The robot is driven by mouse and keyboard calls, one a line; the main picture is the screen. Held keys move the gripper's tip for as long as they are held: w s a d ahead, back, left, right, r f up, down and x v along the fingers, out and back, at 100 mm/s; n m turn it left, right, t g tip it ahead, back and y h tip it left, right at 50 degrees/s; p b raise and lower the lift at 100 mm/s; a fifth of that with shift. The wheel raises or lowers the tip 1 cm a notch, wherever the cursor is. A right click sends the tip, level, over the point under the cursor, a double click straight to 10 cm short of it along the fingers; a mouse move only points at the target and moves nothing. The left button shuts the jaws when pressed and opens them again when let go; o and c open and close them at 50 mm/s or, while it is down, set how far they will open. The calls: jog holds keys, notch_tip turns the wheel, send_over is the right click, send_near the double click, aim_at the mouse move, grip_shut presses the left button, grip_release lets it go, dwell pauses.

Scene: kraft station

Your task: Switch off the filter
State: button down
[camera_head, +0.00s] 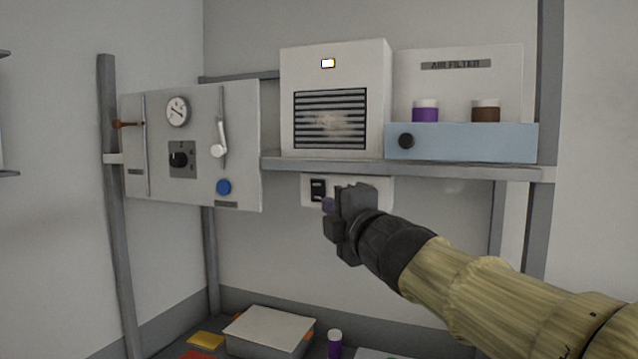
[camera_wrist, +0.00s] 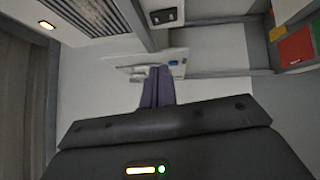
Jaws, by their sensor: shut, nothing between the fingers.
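The air filter is a white box (camera_head: 335,70) with a dark slatted grille and a lit lamp (camera_head: 328,63) on its front. Its lamp also glows in the wrist view (camera_wrist: 47,25). A black rocker switch (camera_head: 317,189) sits on a white plate (camera_head: 362,187) under the shelf; the switch also shows at the top of the wrist view (camera_wrist: 165,16). My gripper (camera_head: 328,205) is shut and empty, in front of the plate and just below and right of the switch in the head view. Its purple fingers (camera_wrist: 158,86) show together in the wrist view. Contact with the switch cannot be told.
A grey shelf (camera_head: 450,172) runs above my gripper, with a blue drawer (camera_head: 460,142) and two jars on it. A panel (camera_head: 240,150) with a gauge, knob, lever and blue button stands at left. A box (camera_head: 270,328) and purple jar (camera_head: 334,343) are below.

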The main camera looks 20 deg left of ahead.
jog(key=shift+w+f, duration=0.15)
jog(key=p, duration=0.6)
send_near(311, 185)
jog(key=x, duration=0.4)
jog(key=shift+a+r, duration=0.2)
jog(key=shift+a, duration=0.4)
jog(key=shift+w+d, duration=0.1)
jog(key=shift+w, duration=0.4)
jog(key=shift+w+f, duration=0.1)
jog(key=shift+w, duration=0.1)
